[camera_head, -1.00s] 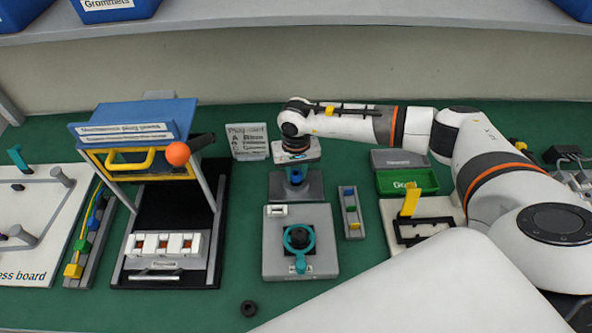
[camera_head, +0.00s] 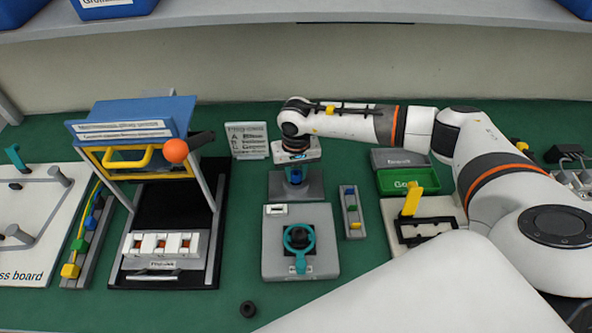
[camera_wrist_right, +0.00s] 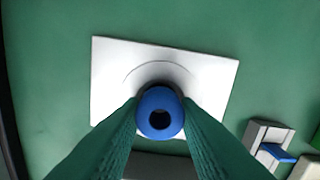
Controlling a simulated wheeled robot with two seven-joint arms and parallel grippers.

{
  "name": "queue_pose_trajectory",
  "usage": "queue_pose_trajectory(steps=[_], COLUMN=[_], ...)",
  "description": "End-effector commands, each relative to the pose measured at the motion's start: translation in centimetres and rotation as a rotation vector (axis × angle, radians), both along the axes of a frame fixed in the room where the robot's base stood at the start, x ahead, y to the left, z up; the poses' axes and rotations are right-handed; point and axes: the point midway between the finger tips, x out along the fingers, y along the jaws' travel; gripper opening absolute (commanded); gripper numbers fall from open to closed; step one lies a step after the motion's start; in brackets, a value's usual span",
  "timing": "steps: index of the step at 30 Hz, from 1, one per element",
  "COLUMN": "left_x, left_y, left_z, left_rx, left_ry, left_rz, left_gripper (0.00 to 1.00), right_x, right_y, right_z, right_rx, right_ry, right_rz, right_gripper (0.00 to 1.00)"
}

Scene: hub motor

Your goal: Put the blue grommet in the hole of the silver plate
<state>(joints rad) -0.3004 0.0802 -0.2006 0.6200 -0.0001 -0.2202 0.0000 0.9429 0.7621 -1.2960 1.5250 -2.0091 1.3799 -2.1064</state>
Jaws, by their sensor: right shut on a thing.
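The blue grommet (camera_wrist_right: 160,113) is between the two green fingers of my right gripper (camera_wrist_right: 160,125) in the right wrist view. In the head view, the right gripper (camera_head: 295,172) points down over the silver plate (camera_head: 312,187), with the blue grommet (camera_head: 295,178) just below it. In the wrist view the grommet overlaps the middle of the silver plate (camera_wrist_right: 112,70) and hides most of its hole; a dark rim shows around the grommet's upper edge. I cannot tell whether the grommet is in the hole or just above it. My left gripper is not in view.
A grey block with a teal ring (camera_head: 300,262) stands in front of the plate. A narrow rack with coloured parts (camera_head: 352,212) is right of it, and a green bin (camera_head: 405,182) further right. A black rig with a blue top (camera_head: 135,118) stands left. A black ring (camera_head: 248,309) lies in front.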

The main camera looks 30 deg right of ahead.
Motion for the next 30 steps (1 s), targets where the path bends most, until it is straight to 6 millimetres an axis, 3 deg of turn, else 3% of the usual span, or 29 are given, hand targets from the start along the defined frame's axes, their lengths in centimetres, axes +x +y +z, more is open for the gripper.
queue_pose_trajectory(steps=[8, 9, 13, 23, 30], left_x=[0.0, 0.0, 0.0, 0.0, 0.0], left_y=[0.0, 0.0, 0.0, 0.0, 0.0], left_z=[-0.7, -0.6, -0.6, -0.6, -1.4], left_rx=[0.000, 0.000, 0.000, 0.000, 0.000], left_ry=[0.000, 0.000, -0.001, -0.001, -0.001], left_rz=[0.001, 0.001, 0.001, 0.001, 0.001], left_gripper=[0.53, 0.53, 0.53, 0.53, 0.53], right_x=[0.0, 0.0, 0.0, 0.0, 0.1], right_y=[0.0, 0.0, 0.0, 0.0, 0.0], right_z=[-0.6, -0.6, -0.5, -0.3, 3.1], right_rx=[0.000, 0.000, 0.000, 0.000, 0.001], right_ry=[0.000, 0.000, 0.000, -0.001, -0.004], right_rz=[0.000, 0.000, 0.000, 0.000, 0.002], right_gripper=[0.07, 0.32, 0.53, 0.54, 0.54])
